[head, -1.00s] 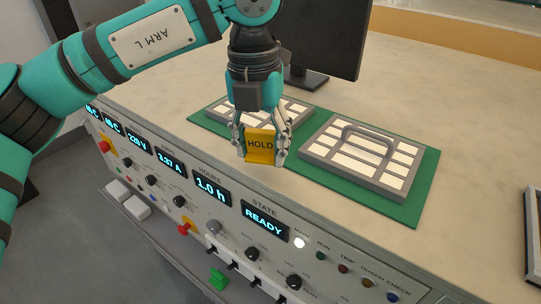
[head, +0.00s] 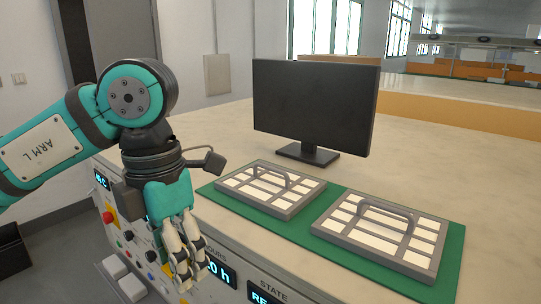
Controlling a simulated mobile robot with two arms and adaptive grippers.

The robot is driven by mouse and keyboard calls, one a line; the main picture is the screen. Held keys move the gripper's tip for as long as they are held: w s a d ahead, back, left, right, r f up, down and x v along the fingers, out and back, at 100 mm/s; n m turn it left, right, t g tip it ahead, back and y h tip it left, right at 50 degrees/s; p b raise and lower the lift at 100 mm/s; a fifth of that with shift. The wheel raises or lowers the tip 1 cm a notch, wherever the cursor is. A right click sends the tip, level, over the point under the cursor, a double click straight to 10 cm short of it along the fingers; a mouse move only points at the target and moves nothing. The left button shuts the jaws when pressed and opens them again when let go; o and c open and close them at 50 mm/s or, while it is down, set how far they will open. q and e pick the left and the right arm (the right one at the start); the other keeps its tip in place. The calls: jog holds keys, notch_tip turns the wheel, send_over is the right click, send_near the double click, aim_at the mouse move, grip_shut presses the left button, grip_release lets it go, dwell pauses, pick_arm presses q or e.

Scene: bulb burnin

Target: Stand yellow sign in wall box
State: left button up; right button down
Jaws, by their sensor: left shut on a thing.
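My left gripper (head: 187,268) hangs fingers down over the front edge of the bench, in front of the control panel. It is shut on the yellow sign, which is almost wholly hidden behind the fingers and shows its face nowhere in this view. A pale flat box (head: 217,75) is fixed to the wall at the back, left of the monitor and well beyond the gripper. Whether it is open cannot be told from here. My right gripper is not in view.
Two grey trays with handles, the left (head: 270,190) and the right (head: 382,235), lie on a green mat (head: 448,268). A black monitor (head: 314,105) stands behind them. The control panel (head: 222,270) fronts the bench (head: 440,165); its right side is clear.

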pick_arm(q)
jog(key=w+a+f+m, duration=0.1)
jog(key=a+f+m, duration=0.1)
jog(key=f+m, duration=0.7)
jog(key=w+a+f+m+y, duration=0.1)
jog(key=a+f+m, duration=0.2)
jog(key=f+m, duration=0.7)
jog(key=shift+w+a+f+m, duration=0.15)
jog(key=shift+w+m, duration=0.05)
jog(key=shift+m, duration=4.6)
jog(key=shift+s, duration=0.1)
